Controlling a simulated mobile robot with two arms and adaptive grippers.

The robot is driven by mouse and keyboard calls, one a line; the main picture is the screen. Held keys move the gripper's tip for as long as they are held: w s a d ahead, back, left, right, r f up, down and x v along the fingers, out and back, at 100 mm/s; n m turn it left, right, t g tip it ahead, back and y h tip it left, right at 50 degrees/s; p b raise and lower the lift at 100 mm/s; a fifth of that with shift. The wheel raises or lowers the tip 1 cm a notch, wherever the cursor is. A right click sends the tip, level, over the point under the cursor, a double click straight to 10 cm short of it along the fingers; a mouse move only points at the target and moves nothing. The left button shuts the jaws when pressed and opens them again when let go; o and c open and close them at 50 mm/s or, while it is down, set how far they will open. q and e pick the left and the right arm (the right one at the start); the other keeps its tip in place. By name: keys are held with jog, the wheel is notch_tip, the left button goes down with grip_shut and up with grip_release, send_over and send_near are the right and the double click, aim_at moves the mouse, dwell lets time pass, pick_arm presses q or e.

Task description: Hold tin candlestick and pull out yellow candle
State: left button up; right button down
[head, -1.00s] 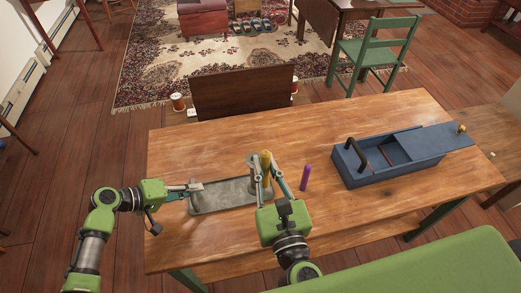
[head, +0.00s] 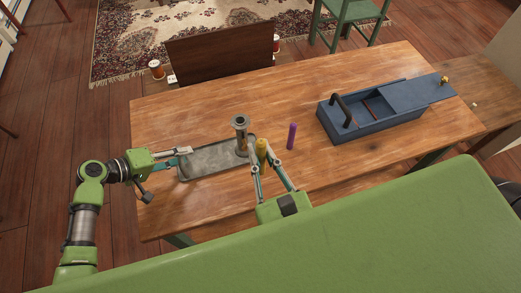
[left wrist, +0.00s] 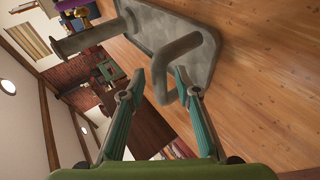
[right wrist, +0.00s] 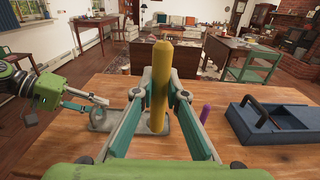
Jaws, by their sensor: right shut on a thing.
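The tin candlestick has a long grey tray base (head: 205,163) on the table, with an upright socket (head: 240,123) at its right end. Its loop handle (left wrist: 206,42) shows in the left wrist view. My left gripper (head: 188,151) is at the handle; in its wrist view its fingers (left wrist: 160,76) stand apart, with part of the loop between them. My right gripper (head: 260,160) is shut on the yellow candle (right wrist: 161,80), which is upright. In the head view the candle is beside the socket, to its right and nearer me, and the socket top looks empty.
A purple candle (head: 291,136) stands on the table right of the yellow one. A blue box (head: 350,131) with a partly slid lid (head: 418,94) is further right. The wooden table (head: 310,85) is clear at the back. A dark board (head: 220,58) stands behind it.

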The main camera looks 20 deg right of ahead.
dwell(0.3)
pick_arm(q)
jog(key=v, duration=1.2)
